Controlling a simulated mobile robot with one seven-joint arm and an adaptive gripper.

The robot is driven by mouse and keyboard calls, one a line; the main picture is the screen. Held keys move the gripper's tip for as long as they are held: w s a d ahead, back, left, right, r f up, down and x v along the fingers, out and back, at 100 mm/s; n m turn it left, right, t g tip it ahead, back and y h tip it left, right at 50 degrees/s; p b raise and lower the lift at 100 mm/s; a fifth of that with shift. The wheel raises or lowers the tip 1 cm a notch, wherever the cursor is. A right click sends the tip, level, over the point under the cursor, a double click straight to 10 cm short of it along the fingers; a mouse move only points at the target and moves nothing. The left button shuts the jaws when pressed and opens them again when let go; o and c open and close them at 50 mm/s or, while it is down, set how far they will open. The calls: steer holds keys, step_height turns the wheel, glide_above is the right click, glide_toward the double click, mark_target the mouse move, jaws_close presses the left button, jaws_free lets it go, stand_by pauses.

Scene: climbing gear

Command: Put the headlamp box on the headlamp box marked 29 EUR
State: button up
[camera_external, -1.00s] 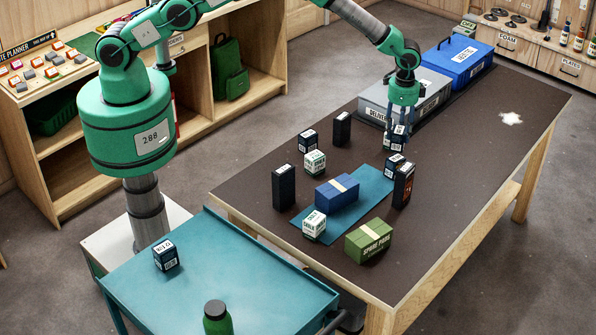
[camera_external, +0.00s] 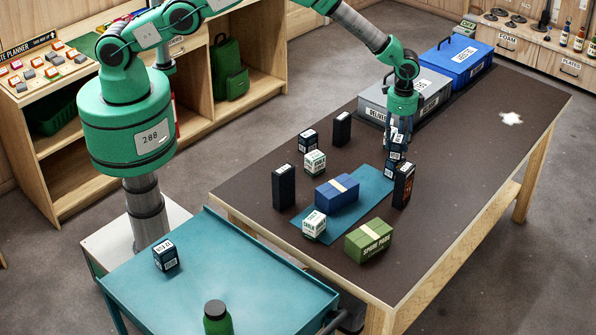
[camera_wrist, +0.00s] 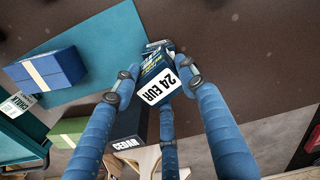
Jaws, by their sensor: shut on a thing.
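My gripper (camera_external: 397,148) is shut on a dark headlamp box (camera_wrist: 158,82) whose white label reads 24 EUR in the wrist view. Its blue fingers press on the box from the sides. Another dark box (camera_external: 391,171) stands on the table right under the held one. In the wrist view only an edge of this lower box (camera_wrist: 154,46) shows behind the held box, and its price cannot be read. Whether the two boxes touch is hard to tell.
A tall black box (camera_external: 403,185), marked CEDAR in the wrist view, stands close to the right. A blue box (camera_external: 336,194) lies on the teal mat (camera_external: 371,187). A grey case (camera_external: 432,88) stands behind.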

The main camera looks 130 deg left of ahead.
mark_target(398, 138)
steer(key=shift+f, duration=0.35)
steer(key=o, duration=1.2)
steer(key=shift+r, duration=0.5)
step_height(398, 138, up, 12)
steer(key=shift+f, duration=0.1)
stand_by(0.3)
